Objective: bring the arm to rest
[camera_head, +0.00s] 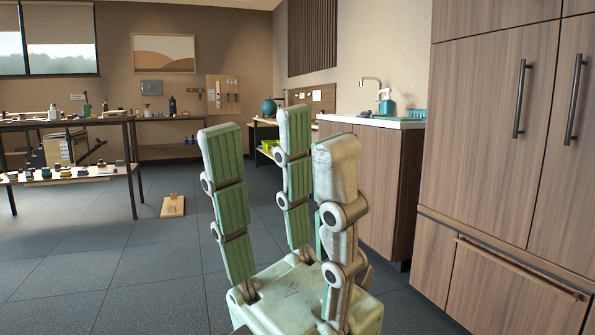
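My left gripper (262,165) stands upright in the middle foreground, large and close to the camera. It has three jointed fingers with green ribbed pads on a pale green palm. The fingers are spread apart and point up. Nothing is between them, and they touch nothing. My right gripper does not show.
Tall wooden cabinets (485,130) with dark handles fill the right side. A sink counter (373,122) stands behind the gripper. A long table (62,122) with small items stands at the left. A small wooden board (173,206) lies on the tiled floor, which is otherwise mostly clear.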

